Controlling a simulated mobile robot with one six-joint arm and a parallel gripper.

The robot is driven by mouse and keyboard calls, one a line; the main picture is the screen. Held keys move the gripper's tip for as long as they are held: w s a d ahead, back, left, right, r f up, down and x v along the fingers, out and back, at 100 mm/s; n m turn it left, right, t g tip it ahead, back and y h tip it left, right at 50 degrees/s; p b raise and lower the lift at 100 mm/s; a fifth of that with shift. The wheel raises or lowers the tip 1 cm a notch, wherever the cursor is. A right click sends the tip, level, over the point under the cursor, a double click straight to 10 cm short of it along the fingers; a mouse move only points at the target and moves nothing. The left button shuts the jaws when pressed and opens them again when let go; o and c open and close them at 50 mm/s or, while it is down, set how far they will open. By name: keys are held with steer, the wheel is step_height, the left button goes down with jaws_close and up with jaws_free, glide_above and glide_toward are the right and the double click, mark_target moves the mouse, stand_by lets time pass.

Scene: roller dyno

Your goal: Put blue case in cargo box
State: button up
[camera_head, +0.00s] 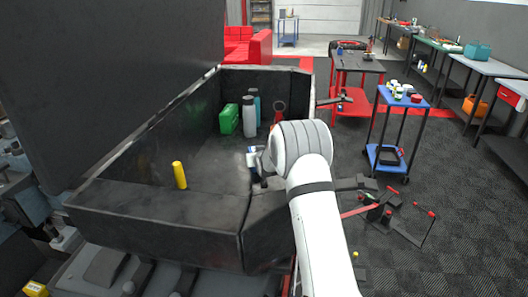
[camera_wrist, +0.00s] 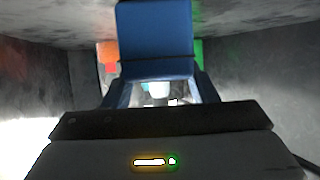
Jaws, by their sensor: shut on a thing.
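The blue case (camera_wrist: 155,32) fills the upper middle of the wrist view. My gripper (camera_wrist: 157,82) is shut on it, with a finger at each side of its near end. In the head view my gripper (camera_head: 254,163) is over the inside of the dark grey cargo box (camera_head: 150,205), near its right wall. Only a small blue and white patch shows at the gripper there, and my arm hides much of that area. I cannot tell whether the case touches the box floor.
Inside the box stand a green case (camera_head: 229,119), a white bottle (camera_head: 249,116), a teal bottle (camera_head: 257,104) and a yellow cylinder (camera_head: 179,175). An orange and dark thing (camera_head: 279,112) is near the far right. The floor between the yellow cylinder and my gripper is clear.

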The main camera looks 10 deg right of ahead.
steer(key=shift+s+d+r, duration=0.1)
steer(key=shift+s+r, duration=0.05)
steer(key=shift+s, duration=0.05)
steer(key=shift+w+f+b, duration=0.15)
steer(key=shift+f+b, duration=0.15)
steer(key=shift+b, duration=0.15)
steer(key=o, duration=0.8)
steer(key=shift+o, duration=1.4)
steer(key=shift+r, duration=0.15)
steer(key=shift+o, duration=0.2)
steer(key=shift+r+p, duration=0.4)
steer(key=shift+p, duration=0.2)
steer(key=b+v, duration=0.3)
steer(key=v, duration=0.9)
steer(key=shift+f+b, duration=0.3)
